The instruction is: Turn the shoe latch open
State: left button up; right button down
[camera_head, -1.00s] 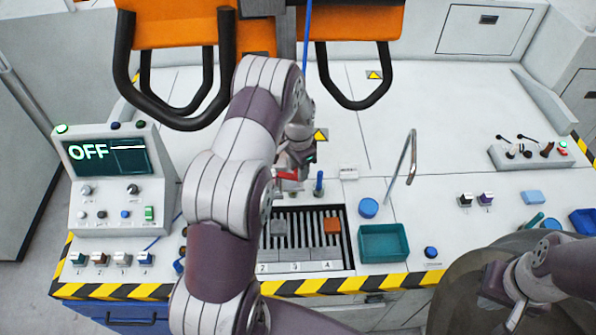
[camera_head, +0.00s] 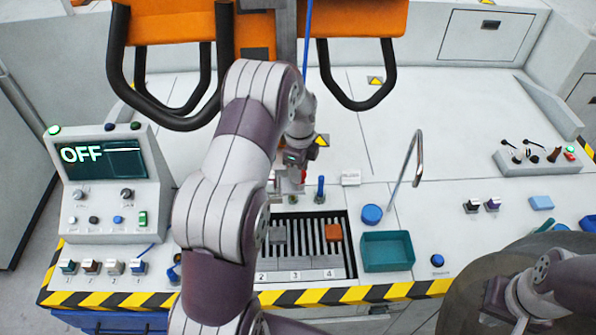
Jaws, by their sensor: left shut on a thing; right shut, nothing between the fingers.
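A small red part (camera_head: 303,175), seemingly the shoe latch handle, shows just behind the slotted tray at the middle of the bench. It looks short and upright, and much of it is hidden by my gripper. My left gripper (camera_head: 300,184) reaches down over it from my large arm and is shut on it; the fingertips are small and partly hidden. My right gripper (camera_head: 490,312) is low at the right edge, far from the latch, shut and empty.
A blue post (camera_head: 320,188), teal bin (camera_head: 387,252) and thin metal hook (camera_head: 415,160) stand nearby. Orange panels with black handles (camera_head: 365,88) hang above. A console (camera_head: 108,185) reads OFF.

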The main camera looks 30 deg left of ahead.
pick_arm(q)
jog(key=shift+s+d+f+m+b, duration=0.1)
jog(key=shift+m+b, duration=0.15)
jog(key=shift+m, duration=0.75)
jog(key=shift+d+f+m+b, duration=0.1)
jog(key=shift+m+b, duration=0.15)
jog(key=shift+m, duration=0.75)
jog(key=o, duration=1)
jog(key=shift+o, duration=0.2)
jog(key=shift+d+r, duration=0.1)
